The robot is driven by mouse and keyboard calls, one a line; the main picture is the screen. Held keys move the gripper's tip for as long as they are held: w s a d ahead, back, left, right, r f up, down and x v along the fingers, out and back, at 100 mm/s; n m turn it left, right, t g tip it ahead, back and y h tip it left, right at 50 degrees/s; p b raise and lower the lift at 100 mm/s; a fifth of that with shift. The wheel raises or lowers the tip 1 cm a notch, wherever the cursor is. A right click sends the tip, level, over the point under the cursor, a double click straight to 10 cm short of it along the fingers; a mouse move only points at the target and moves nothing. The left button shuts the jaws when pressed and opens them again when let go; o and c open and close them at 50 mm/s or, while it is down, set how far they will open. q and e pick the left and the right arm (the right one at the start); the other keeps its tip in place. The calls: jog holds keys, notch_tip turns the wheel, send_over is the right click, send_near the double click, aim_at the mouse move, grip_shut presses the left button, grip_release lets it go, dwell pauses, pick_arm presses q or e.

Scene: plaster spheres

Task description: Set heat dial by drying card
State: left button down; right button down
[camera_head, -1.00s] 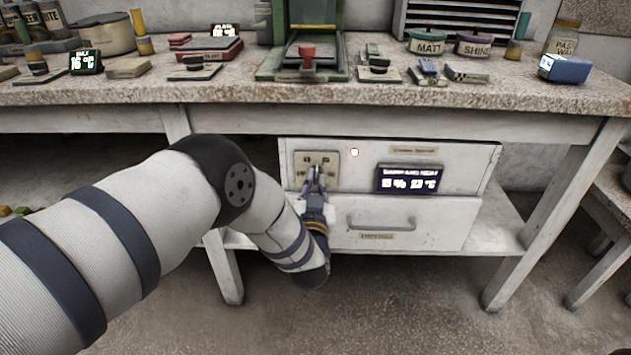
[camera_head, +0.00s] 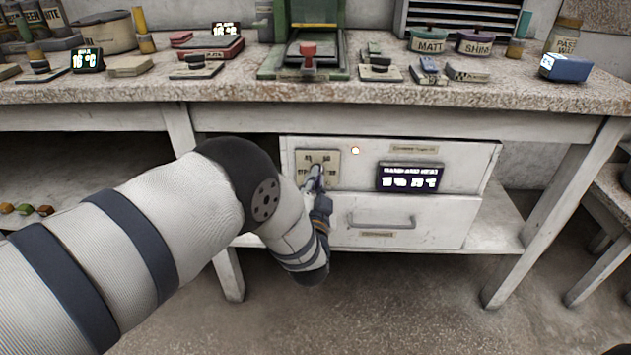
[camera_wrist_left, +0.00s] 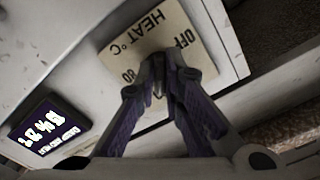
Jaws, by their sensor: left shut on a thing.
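The heat plate (camera_head: 331,157), a cream panel, is on the upper left of the white cabinet front. In the left wrist view the plate (camera_wrist_left: 148,32) reads "HEAT °C", "OFF" and "80". My left gripper (camera_head: 316,172) is at the plate, shut on the dial; its purple fingers also show in the left wrist view (camera_wrist_left: 162,75). The dial is hidden by the fingertips, so its setting cannot be read. A dark display (camera_head: 409,178) with white text is right of the plate; its text is too blurred to read. I cannot pick out a drying card. My right gripper is not seen.
A small lamp (camera_head: 355,150) glows orange-white beside the plate. A drawer handle (camera_head: 381,222) sits below the display. The worktop (camera_head: 330,95) above carries a green press (camera_head: 306,50), jars and small blocks. The floor in front is clear.

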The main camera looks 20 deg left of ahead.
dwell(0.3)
pick_arm(q)
jog(key=c, duration=1.7)
grip_release()
jog(key=shift+s, duration=0.15)
jog(key=v, duration=1.2)
